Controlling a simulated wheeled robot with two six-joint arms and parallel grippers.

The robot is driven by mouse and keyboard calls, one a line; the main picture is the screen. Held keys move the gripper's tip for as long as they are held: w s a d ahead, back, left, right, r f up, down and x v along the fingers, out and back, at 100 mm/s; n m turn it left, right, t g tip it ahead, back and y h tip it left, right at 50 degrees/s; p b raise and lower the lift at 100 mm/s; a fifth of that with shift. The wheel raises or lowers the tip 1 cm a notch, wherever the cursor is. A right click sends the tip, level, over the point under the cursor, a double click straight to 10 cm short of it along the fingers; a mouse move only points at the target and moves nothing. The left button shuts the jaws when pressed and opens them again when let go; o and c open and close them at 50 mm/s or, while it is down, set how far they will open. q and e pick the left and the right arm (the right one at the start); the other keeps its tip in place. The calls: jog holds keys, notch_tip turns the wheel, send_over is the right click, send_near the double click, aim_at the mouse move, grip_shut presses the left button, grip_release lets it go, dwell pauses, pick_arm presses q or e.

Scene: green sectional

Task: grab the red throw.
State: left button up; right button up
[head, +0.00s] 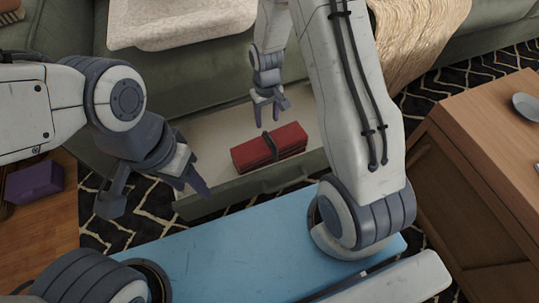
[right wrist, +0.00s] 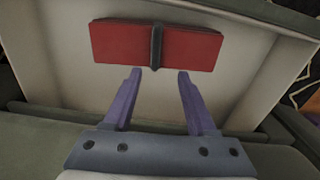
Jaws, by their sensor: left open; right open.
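The red throw (head: 270,148) is a folded, flat block with a dark strap around its middle. It lies in the open pale drawer (head: 213,150) under the green sofa. My right gripper (head: 268,114) is open and empty, pointing down over the drawer just behind the throw in the head view. In the right wrist view the throw (right wrist: 194,48) lies beyond the open fingertips (right wrist: 158,76), with the strap nearly centred between them. My left gripper (head: 155,194) is open and empty, left of the drawer and apart from the throw.
A wooden table (head: 490,150) with a grey dish (head: 526,106) stands at right. A purple box (head: 34,182) sits on a wooden surface at lower left. A cream blanket (head: 415,38) drapes over the sofa (head: 170,82). The drawer floor around the throw is clear.

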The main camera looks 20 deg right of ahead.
jog(key=b, duration=0.3)
send_over(270, 138)
jog(key=f, duration=0.5)
jog(key=shift+a+f, duration=0.2)
jog(key=shift+a, duration=0.2)
jog(key=f+b, duration=0.4)
jog(key=f, duration=0.1)
jog(key=shift+d, duration=0.35)
jog(key=shift+r, duration=0.1)
jog(key=shift+c, duration=0.3)
grip_shut()
